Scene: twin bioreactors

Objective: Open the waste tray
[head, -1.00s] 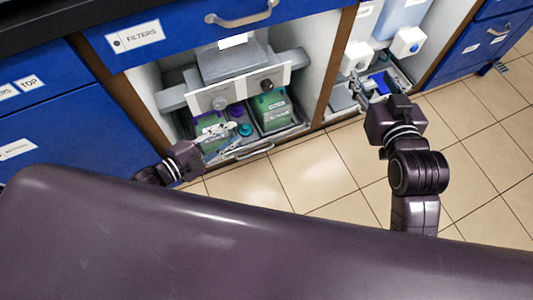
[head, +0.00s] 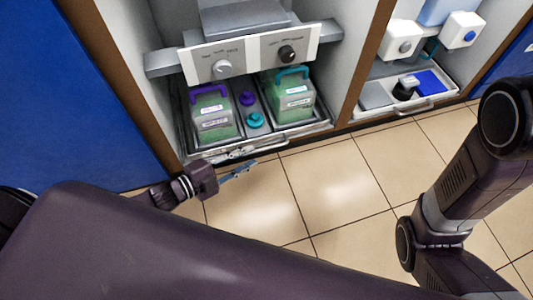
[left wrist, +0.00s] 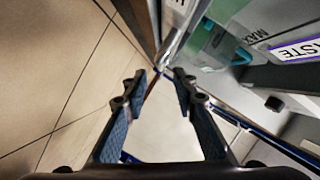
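The tray (head: 305,127) sits low in the left cabinet bay, with a metal handle (head: 240,153) along its front. It holds two green-tinted containers, one with a purple handle (head: 213,117) and one with a teal handle (head: 293,95). A label ending in "STE" (left wrist: 298,49) shows in the left wrist view. My left gripper (head: 245,168) is just in front of the tray front, close to the handle; contact cannot be told. In the left wrist view its fingers (left wrist: 160,78) are apart with nothing clearly between them. My right gripper is out of view.
A purple cap (head: 247,98) and a teal cap (head: 255,120) lie between the containers. A control panel with two knobs (head: 250,56) overhangs the tray. A second tray (head: 440,100) stands in the right bay. The tiled floor (head: 335,190) in front is clear.

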